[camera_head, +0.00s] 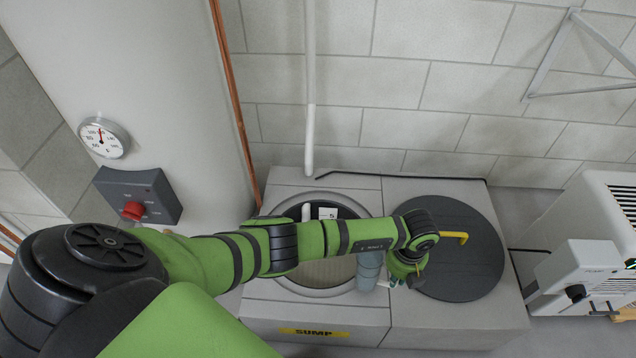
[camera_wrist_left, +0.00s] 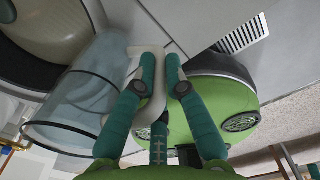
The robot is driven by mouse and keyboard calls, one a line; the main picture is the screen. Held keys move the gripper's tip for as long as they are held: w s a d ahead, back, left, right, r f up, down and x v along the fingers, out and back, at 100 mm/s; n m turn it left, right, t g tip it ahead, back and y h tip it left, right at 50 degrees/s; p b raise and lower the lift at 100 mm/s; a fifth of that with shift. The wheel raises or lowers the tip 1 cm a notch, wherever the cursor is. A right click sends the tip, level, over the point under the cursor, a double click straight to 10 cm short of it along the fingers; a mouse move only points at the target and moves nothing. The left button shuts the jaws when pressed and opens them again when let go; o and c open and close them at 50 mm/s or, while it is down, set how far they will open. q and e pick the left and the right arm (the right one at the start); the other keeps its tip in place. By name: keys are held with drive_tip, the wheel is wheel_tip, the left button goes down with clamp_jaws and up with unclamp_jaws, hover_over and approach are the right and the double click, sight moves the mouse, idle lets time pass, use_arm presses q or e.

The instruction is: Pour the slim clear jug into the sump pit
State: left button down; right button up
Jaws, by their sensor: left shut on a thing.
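The sump pit (camera_head: 283,281) is a round opening with a pale rim, set in a grey block marked SUMP. My left arm crosses over it and hides its middle. The slim clear jug (camera_head: 369,272) shows partly below the arm, at the right side of the pit; its top is hidden in the head view. In the left wrist view the clear jug (camera_wrist_left: 72,92) is at left, with its pale handle (camera_wrist_left: 152,92) between the fingers. My left gripper (camera_head: 392,282) is shut on this handle. I cannot tell the jug's exact tilt. My right gripper is not in view.
A dark round lid (camera_head: 470,265) with a yellow handle (camera_head: 455,236) lies right of the pit. A white pipe (camera_head: 309,130) comes down behind it. A control box with a red button (camera_head: 133,210) and a gauge (camera_head: 104,138) are at left. A white unit (camera_head: 585,265) stands at right.

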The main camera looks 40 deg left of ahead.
use_arm(q)
drive_tip(key=shift+a+r+h+p, duration=0.2)
drive_tip(key=shift+r+h+p, duration=0.15)
drive_tip(key=shift+r, duration=0.15)
drive_tip(key=shift+a+r+h+p, duration=0.2)
drive_tip(key=shift+r+h+p, duration=0.15)
drive_tip(key=shift+r, duration=0.1)
drive_tip(key=shift+s+a+f, duration=0.1)
drive_tip(key=shift+a+r+h+b, duration=0.25)
drive_tip(key=shift+a+h+b, duration=0.2)
drive_tip(key=shift+h, duration=0.45)
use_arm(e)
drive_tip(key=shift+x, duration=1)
use_arm(q)
drive_tip(key=shift+t, duration=0.3)
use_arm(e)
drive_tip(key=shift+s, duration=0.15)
